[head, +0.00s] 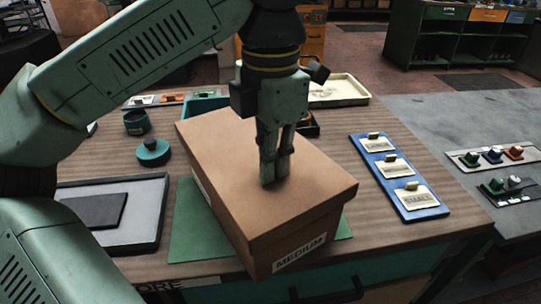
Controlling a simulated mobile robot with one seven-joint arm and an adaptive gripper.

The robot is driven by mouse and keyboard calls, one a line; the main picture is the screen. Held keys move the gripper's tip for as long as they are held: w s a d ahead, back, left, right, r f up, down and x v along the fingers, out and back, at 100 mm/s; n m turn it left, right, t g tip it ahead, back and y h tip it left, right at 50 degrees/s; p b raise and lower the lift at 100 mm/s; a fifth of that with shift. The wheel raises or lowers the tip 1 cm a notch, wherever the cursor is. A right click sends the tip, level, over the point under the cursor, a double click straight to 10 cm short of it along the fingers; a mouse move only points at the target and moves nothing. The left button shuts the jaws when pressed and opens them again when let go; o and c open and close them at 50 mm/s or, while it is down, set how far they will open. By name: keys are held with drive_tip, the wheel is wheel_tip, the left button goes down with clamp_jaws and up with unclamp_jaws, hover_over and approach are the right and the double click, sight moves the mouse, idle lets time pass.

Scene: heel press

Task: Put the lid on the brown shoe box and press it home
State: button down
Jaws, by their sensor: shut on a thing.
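The brown shoe box (291,245) stands in the middle of the table, with a "MEDIUM" label on its front end. Its brown lid (225,145) lies on top, covering the opening, with its rim around the box's upper edge. The lid looks roughly level and in line with the box; whether it is fully down I cannot tell. My gripper (275,180) points down from above, its fingertips at the middle of the lid's top. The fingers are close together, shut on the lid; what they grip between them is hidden.
A green mat (190,232) lies under the box. On the left are a dark grey tray (125,243), a teal pot (136,122) and its teal lid (153,151). A blue card tray (418,207) is at right, a cream tray (340,89) behind. The wood between box and card tray is clear.

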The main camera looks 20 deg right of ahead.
drive_tip(key=shift+f, duration=0.15)
drive_tip(key=shift+f+b, duration=0.3)
drive_tip(key=shift+f, duration=0.15)
drive_tip(key=shift+f, duration=0.15)
idle(0.4)
drive_tip(key=shift+f+b, duration=0.8)
drive_tip(key=shift+f, duration=0.1)
drive_tip(key=shift+f+b, duration=0.5)
drive_tip(key=shift+f, duration=0.2)
idle(3.4)
drive_tip(key=c, duration=1.6)
unclamp_jaws()
drive_tip(key=o, duration=0.5)
